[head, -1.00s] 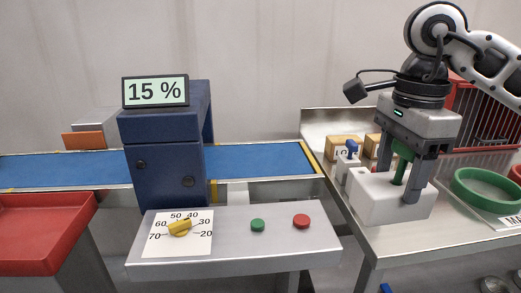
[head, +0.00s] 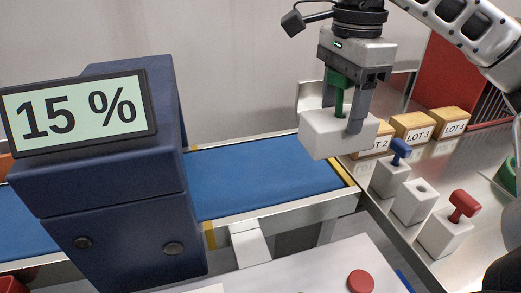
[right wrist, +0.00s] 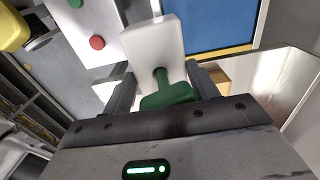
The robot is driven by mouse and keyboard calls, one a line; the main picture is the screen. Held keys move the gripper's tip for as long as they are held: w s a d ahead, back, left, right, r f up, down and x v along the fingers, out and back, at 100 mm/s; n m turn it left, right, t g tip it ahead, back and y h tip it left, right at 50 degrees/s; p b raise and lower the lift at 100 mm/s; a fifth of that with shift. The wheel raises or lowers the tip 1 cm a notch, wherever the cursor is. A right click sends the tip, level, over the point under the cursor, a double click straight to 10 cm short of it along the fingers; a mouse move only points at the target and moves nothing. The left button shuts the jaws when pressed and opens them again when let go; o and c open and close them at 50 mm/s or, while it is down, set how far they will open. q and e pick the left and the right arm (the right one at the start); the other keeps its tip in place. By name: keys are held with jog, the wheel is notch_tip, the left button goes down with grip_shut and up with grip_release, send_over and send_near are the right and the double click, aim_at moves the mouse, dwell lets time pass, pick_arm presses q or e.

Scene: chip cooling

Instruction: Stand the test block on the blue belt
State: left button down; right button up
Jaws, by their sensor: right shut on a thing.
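The test block, a white block (head: 332,133) with a green handle, hangs upright from my right gripper (head: 353,103) in the head view. The gripper is shut on the green handle (right wrist: 165,97), which shows between the fingers in the right wrist view; the white block (right wrist: 152,45) is beyond it. The block is in the air near the right end of the blue belt (head: 260,172) and covers part of the belt's far right corner. The belt also shows in the right wrist view (right wrist: 220,20). My left gripper is not in view.
A dark blue housing (head: 115,215) with a 15 % display (head: 77,111) spans the belt on the left. Blue-handled (head: 389,178) and red-handled (head: 442,236) white blocks stand on the steel table, with lot boxes (head: 411,128) behind. The belt right of the housing is clear.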

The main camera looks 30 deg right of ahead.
jog(key=w+a+f, duration=0.1)
jog(key=w+f, duration=0.3)
jog(key=w+a+f, duration=0.1)
jog(key=w+f, duration=0.3)
jog(key=w, duration=0.1)
jog(key=w+a+f, duration=0.1)
jog(key=w+f, duration=0.3)
jog(key=shift+w, duration=0.4)
jog(key=shift+d+f, duration=0.1)
jog(key=shift+f, duration=0.3)
jog(key=shift+f, duration=0.1)
jog(key=shift+f, duration=0.15)
jog(key=o, duration=1.1)
jog(key=shift+o, duration=0.2)
